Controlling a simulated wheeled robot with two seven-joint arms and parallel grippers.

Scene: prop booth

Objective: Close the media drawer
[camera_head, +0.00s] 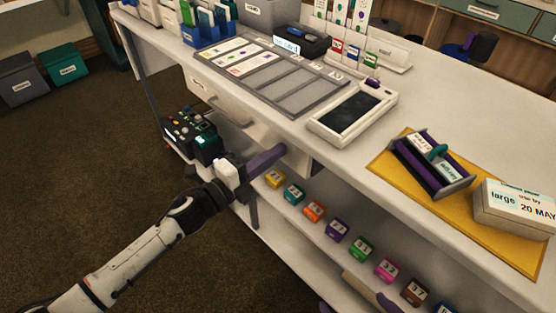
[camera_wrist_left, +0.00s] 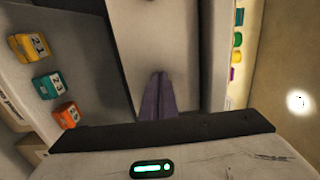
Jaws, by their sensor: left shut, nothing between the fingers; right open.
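The media drawer (camera_head: 208,92) is a pale front with a bar handle under the counter's near edge, left of centre in the head view. I cannot tell how far it stands out. My left gripper (camera_head: 280,150) is shut and empty, its purple fingers at the right end of the drawer unit. In the left wrist view the shut fingers (camera_wrist_left: 158,98) lie in front of a pale panel (camera_wrist_left: 152,35); contact is unclear.
Numbered coloured boxes (camera_head: 337,230) line the shelf below the counter. A black device with buttons (camera_head: 190,130) is beside my left wrist. A tablet (camera_head: 352,112), a grey card tray (camera_head: 287,87) and a yellow mat (camera_head: 393,168) lie on the counter. Open floor is at the left.

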